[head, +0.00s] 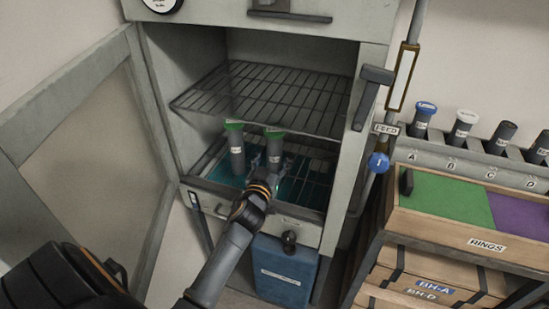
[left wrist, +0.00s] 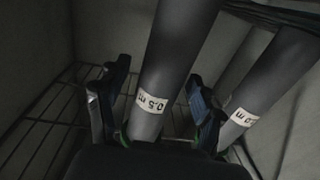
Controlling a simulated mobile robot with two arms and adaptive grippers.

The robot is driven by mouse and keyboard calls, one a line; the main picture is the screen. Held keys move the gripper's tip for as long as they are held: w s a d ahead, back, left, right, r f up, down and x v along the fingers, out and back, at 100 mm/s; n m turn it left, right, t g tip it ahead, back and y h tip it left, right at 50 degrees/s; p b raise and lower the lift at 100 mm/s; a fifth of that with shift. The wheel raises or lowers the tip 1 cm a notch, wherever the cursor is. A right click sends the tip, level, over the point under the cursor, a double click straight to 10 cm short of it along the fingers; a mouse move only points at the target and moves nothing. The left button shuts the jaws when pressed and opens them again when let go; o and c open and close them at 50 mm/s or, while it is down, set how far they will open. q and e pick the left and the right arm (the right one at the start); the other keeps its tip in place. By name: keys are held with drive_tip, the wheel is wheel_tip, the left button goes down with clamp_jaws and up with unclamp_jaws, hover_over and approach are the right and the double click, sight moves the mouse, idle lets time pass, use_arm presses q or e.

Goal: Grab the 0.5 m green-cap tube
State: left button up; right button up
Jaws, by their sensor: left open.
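Two grey tubes with green caps stand upright in the open cabinet, below its wire shelf. The right one, the 0.5 m tube (head: 274,147), has my left gripper (head: 271,170) at its lower part. In the left wrist view this tube (left wrist: 168,65) carries an upside-down "0.5 m" label and stands between the two open fingers (left wrist: 155,102). The fingers do not visibly close on it. The other green-cap tube (head: 236,150) is to its left; in the left wrist view it shows at the right (left wrist: 275,75), its label partly hidden. My right gripper is not in view.
The wire shelf (head: 265,95) lies above the tubes, and the cabinet's walls are close on both sides. The cabinet door (head: 95,150) stands open at left. A blue bin (head: 284,275) is below. At right are a rack (head: 465,162) with several tubes and a rings box (head: 475,240).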

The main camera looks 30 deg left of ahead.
use_arm(q)
drive_tip(key=shift+w, duration=0.15)
drive_tip(key=shift+r, duration=0.1)
drive_tip(key=c, duration=1.4)
clamp_jaws()
drive_tip(key=shift+r, duration=0.1)
